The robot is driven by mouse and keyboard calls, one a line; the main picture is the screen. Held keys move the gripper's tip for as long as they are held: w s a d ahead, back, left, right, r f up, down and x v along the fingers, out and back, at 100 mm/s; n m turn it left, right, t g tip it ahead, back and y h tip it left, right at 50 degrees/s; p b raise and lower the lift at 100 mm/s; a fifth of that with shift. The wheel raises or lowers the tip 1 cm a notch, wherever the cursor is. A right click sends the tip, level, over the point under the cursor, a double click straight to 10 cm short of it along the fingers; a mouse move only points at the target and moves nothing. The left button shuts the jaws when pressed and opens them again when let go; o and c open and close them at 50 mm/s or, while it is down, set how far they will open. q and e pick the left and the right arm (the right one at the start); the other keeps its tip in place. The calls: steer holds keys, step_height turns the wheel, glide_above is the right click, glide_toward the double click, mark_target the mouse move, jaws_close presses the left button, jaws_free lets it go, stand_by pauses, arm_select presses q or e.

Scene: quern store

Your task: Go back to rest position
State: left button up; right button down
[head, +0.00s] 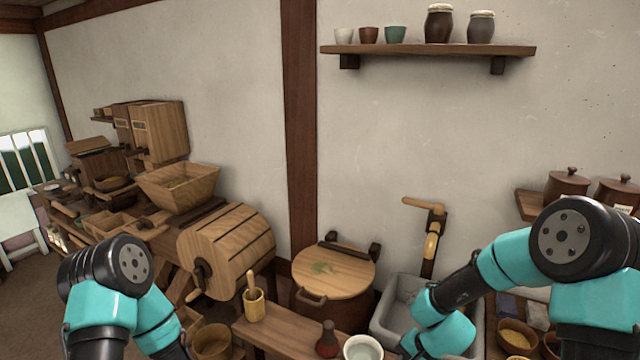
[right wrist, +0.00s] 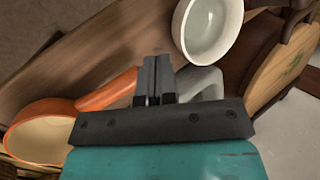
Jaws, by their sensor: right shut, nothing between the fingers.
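My right gripper (right wrist: 152,82) shows in the right wrist view with its two fingers together and nothing between them. It is over the wooden bench (right wrist: 100,65), apart from the white bowl (right wrist: 208,30) above it in the picture and near the handle of an orange pan (right wrist: 40,135). In the head view my right arm reaches down toward the grey trough, and its fingers do not show. My left arm is bent at the lower left of the head view, and its gripper is out of the picture.
The bench (head: 285,335) carries a wooden cup (head: 254,305), a dark red vessel (head: 327,340) and the white bowl (head: 362,350). A lidded barrel (head: 333,272) and the grey trough (head: 390,315) stand behind. A wooden drum (head: 226,250) is at left. A shelf (head: 430,50) hangs above.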

steer(key=s+d+f+n+h, duration=0.2)
steer(key=s+f+n, duration=0.3)
steer(key=s+f, duration=1)
steer(key=shift+s+d+f+n+g, duration=0.2)
steer(key=shift+s+d+n+g, duration=0.15)
steer(key=shift+s, duration=0.65)
